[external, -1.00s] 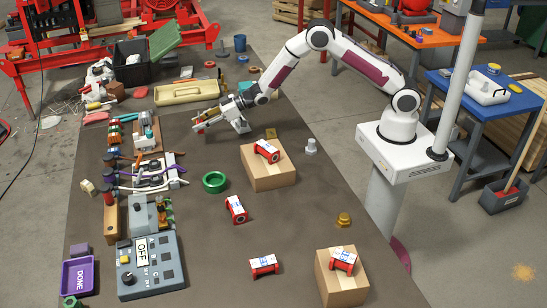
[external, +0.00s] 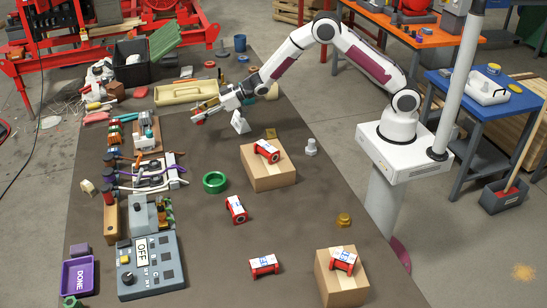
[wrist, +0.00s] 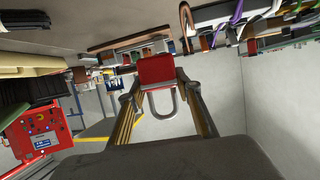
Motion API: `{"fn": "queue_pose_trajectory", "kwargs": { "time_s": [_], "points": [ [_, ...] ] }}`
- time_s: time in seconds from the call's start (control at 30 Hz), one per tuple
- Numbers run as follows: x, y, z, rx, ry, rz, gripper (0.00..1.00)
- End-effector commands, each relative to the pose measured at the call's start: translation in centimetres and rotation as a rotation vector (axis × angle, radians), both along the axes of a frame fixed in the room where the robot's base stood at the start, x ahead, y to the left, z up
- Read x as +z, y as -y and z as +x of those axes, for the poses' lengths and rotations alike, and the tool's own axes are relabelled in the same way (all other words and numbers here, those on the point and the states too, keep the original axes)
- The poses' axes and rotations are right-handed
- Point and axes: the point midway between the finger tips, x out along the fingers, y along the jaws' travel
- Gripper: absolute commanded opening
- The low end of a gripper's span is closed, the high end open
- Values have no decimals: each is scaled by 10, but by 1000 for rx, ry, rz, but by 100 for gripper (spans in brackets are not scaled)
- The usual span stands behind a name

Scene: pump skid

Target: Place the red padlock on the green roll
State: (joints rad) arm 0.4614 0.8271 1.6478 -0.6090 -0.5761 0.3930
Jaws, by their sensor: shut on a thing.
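The red padlock (wrist: 155,70) is held between the two fingers of my gripper (wrist: 157,88) in the wrist view, its grey shackle pointing back towards the palm. In the external view my gripper (external: 206,112) is over the far part of the table, and the padlock (external: 199,121) shows as a small red patch at its tip. The green roll (external: 215,190) is a thick ring lying flat on the table, nearer the camera than my gripper and apart from it. Its centre hole faces up.
A cardboard box (external: 270,178) with a red-and-white piece stands right of the roll. Another such piece (external: 236,210) lies nearer. A cable board (external: 150,178) and control panel (external: 152,268) line the left. A grey-white wedge (external: 240,123) stands near my gripper.

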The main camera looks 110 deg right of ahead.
Motion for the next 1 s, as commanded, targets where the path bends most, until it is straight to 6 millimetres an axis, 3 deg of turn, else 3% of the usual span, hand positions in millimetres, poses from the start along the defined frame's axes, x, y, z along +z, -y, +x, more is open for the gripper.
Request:
{"fn": "queue_pose_trajectory", "kwargs": {
  "time_s": [0.17, 0.37, 1.0],
  "points": [
    [1, -4, 2, 5, 1, 0, 9],
    [3, -28, 10, 37, 2, -1, 9],
    [39, -203, 54, 163, 4, 0, 9]
  ]
}}
